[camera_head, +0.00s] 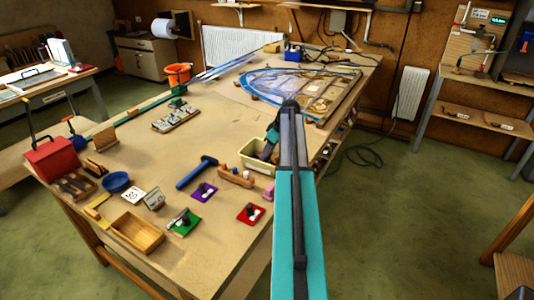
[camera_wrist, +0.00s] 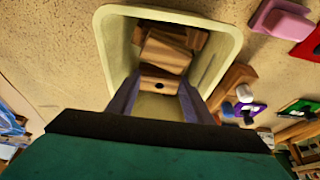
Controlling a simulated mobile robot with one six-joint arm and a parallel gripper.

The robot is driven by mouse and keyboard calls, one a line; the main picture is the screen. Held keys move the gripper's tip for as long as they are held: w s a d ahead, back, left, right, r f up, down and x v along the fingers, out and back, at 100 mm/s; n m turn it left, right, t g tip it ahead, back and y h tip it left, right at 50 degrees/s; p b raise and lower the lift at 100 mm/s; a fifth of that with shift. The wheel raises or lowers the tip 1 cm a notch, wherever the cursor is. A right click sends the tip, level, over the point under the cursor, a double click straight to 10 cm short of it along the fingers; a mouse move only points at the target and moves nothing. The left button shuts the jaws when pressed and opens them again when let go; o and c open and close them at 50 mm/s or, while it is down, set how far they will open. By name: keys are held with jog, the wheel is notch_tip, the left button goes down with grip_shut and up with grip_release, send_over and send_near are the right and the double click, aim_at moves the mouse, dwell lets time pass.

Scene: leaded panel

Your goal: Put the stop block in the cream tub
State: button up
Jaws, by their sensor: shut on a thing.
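The cream tub (camera_head: 246,160) stands on the workbench near its right edge, and my arm partly hides it. In the wrist view the tub's rim (camera_wrist: 103,45) surrounds the space in front of my gripper (camera_wrist: 160,95). My gripper points down into the tub, its two grey fingers shut on a wooden block with a dark hole (camera_wrist: 160,84), which I take to be the stop block. The block is over or inside the tub; I cannot tell whether it touches the bottom. Other wooden pieces (camera_wrist: 166,48) lie in the tub beyond it.
Near the tub are a wooden piece with pegs (camera_head: 236,177), a blue hammer (camera_head: 196,172), a purple card (camera_head: 204,192), a red card (camera_head: 250,214) and a pink item (camera_head: 269,191). The leaded panel (camera_head: 300,88) lies behind.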

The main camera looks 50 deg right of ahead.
jog(key=o, duration=1.1)
jog(key=shift+r, duration=0.1)
notch_tip(320, 180, up, 10)
jog(key=p, duration=0.3)
dwell(1.7)
jog(key=shift+w, duration=0.1)
dwell(0.6)
